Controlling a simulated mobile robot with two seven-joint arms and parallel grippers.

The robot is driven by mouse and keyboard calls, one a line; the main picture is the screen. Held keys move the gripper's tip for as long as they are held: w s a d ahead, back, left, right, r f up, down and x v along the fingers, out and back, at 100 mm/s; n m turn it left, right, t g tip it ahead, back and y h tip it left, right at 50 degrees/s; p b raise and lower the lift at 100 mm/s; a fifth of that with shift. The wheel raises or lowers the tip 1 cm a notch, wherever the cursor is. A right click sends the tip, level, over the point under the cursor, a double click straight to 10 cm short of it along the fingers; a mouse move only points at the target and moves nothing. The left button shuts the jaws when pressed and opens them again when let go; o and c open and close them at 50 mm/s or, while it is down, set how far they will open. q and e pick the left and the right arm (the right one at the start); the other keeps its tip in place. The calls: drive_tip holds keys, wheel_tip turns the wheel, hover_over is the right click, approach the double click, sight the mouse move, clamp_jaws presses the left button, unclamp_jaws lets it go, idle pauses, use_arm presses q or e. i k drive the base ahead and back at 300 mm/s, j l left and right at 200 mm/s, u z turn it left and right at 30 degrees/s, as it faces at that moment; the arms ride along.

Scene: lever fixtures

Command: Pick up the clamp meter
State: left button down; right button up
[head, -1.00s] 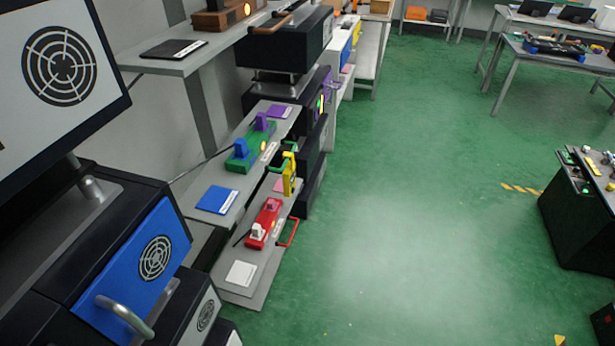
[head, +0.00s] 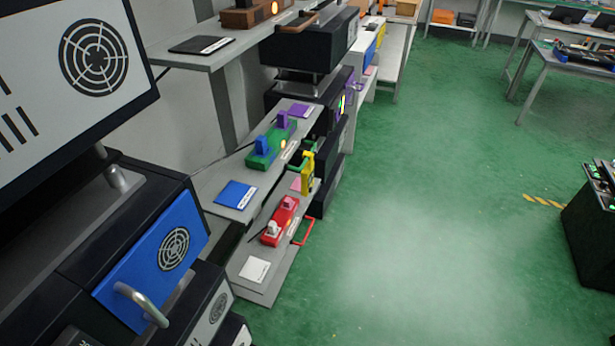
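No object in the head view can be made out for certain as the clamp meter. A small yellow object (head: 307,172) stands upright at the edge of the shelf fixtures, between the green and red units; it is too small to tell what it is. Neither of my grippers is in view.
A green unit with blue and purple blocks (head: 270,146) sits on a grey shelf, and a red unit (head: 280,221) on a lower one. A blue-fronted cabinet (head: 152,262) with a metal handle is close at left. The green floor (head: 430,220) is open in the middle. A black cabinet (head: 590,235) stands at right.

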sight(308, 174)
drive_tip(key=i+l+u, duration=0.1)
drive_tip(key=u, duration=0.25)
drive_tip(key=i+l+u, duration=0.15)
drive_tip(key=u, duration=0.2)
drive_tip(key=i+l+u, duration=0.15)
drive_tip(key=l, duration=0.15)
drive_tip(key=i+l+u, duration=0.1)
drive_tip(key=l, duration=0.15)
drive_tip(key=i+l+u, duration=0.15)
drive_tip(key=l, duration=0.15)
drive_tip(key=i+l, duration=0.15)
drive_tip(key=l, duration=0.3)
drive_tip(key=i+l, duration=0.1)
drive_tip(key=l, duration=0.35)
drive_tip(key=i+l+u, duration=0.1)
drive_tip(key=l, duration=0.35)
drive_tip(key=i+l, duration=0.15)
drive_tip(key=l, duration=0.35)
drive_tip(key=i+l, duration=0.15)
drive_tip(key=l, duration=0.3)
drive_tip(key=u, duration=0.05)
